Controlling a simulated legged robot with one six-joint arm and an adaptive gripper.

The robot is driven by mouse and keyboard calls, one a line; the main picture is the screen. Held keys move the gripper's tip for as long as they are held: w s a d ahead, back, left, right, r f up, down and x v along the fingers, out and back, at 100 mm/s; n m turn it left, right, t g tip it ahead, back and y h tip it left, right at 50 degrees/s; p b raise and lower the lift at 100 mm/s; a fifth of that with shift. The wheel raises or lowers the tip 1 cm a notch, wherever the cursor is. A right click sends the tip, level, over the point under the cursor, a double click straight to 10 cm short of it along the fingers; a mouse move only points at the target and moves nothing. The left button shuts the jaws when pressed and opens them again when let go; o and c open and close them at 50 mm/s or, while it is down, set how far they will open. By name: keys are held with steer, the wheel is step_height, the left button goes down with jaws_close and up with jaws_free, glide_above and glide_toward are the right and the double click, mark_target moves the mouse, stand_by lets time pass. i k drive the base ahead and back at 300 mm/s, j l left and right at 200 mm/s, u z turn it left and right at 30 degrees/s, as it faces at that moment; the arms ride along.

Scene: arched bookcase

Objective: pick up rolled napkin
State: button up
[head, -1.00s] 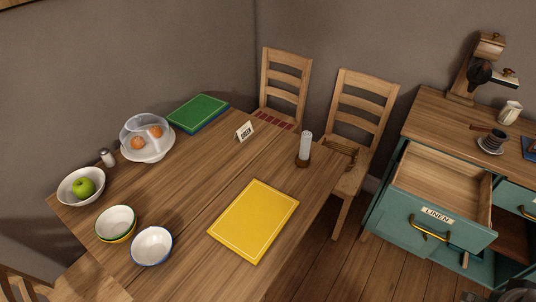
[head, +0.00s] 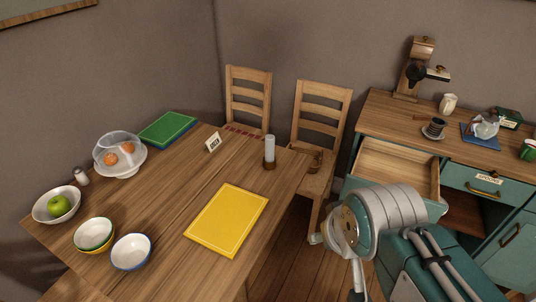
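I cannot make out a rolled napkin for certain. A pale upright cylinder with a brown lower part (head: 269,150) stands near the table's right edge; I cannot tell whether it is a rolled napkin. The drawer (head: 398,163) in the teal cabinet is pulled open, and the part of its inside that shows looks bare. My arm fills the lower right, in front of the drawer's front. I see no gripper fingertips.
The wooden table (head: 165,228) holds a yellow mat (head: 228,219), green mat (head: 167,128), domed plate (head: 119,154), small sign (head: 212,142) and several bowls. Two chairs (head: 248,98) (head: 321,120) stand behind.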

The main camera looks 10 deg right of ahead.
mark_target(270, 138)
steer(key=z, duration=1.1)
steer(key=i+j+z, duration=0.1)
steer(key=j+z, duration=0.25)
steer(key=j, duration=0.25)
steer(key=j+z, duration=0.35)
steer(key=j, duration=0.25)
